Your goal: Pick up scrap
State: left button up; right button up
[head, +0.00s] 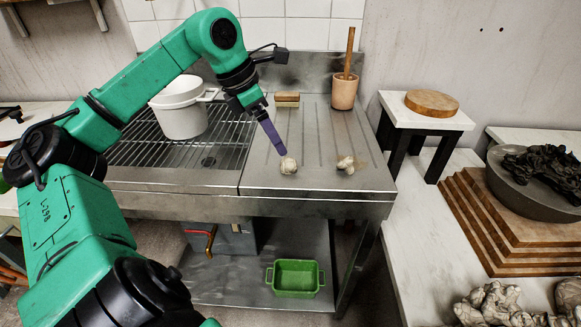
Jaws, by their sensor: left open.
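A pale, crumpled round lump of scrap (288,165) lies on the steel drainboard. A second pale, irregular scrap piece (345,164) lies to its right. My left gripper (281,151) has purple fingers and points down just above the round lump, at its upper left. Its jaws are open and hold nothing. Whether a fingertip touches the lump cannot be told. My right gripper is out of view.
A white pot (180,112) stands on the rack at left. A wooden brush (287,100) and a mortar with pestle (344,91) stand at the back. A green tub (295,279) sits on the lower shelf. The drainboard's right part is mostly clear.

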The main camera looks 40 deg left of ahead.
aim_at(287, 159)
pick_arm(q)
jog(key=p+x, duration=0.2)
jog(key=x, duration=0.6)
jog(key=shift+w+p, duration=0.1)
jog(key=shift+p, duration=0.2)
jog(key=shift+f, duration=0.2)
grip_shut()
notch_tip(287, 159, up, 5)
jog(key=shift+a+r+p, duration=0.1)
jog(key=shift+a+p, duration=0.05)
jog(key=shift+p, duration=0.75)
notch_tip(287, 159, up, 15)
jog(key=p, duration=0.2)
